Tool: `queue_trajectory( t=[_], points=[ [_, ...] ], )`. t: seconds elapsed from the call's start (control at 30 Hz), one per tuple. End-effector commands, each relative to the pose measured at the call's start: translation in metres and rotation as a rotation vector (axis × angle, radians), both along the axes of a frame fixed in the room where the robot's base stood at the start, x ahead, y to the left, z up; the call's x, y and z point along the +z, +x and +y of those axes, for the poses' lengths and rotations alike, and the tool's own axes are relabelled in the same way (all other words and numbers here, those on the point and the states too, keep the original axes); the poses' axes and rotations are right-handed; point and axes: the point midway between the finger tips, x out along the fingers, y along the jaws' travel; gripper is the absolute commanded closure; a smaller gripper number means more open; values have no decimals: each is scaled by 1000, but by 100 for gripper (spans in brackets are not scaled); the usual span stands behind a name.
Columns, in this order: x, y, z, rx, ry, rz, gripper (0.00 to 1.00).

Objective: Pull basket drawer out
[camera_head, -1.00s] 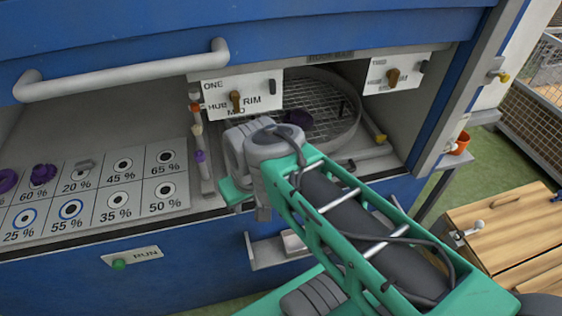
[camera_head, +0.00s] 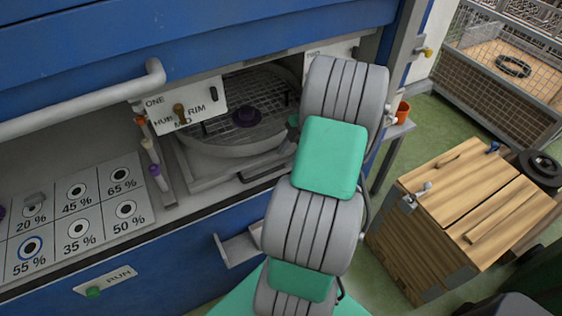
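The basket drawer (camera_head: 215,180) sits in the open bay of the blue cabinet. A dark handle (camera_head: 266,171) runs along its front edge. Above it is a round grey basket (camera_head: 213,144) with a wire mesh floor and a dark purple hub (camera_head: 247,117) in the middle. My arm rises in front of the right part of the bay and hides the right side of the basket and drawer. My gripper's fingers are hidden behind my arm; I cannot see whether they touch anything.
A ONE panel (camera_head: 205,95) with a brown lever hangs above the basket's left. A white handrail (camera_head: 75,104) crosses the cabinet front. A small open tray (camera_head: 237,249) juts out below. A wooden crate (camera_head: 465,205) and an orange cup (camera_head: 402,110) stand to the right.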

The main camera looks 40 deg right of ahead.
Motion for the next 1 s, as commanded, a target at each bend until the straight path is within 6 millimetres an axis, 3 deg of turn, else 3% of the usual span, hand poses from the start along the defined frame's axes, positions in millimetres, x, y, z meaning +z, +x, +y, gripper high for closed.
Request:
queue_trajectory(
  t=[0.23,0.53,1.0],
  points=[
    [-37,12,14,0,1,1,64],
    [-43,14,15,-3,-2,0,64],
    [-42,13,15,-2,-1,1,100]
  ],
)
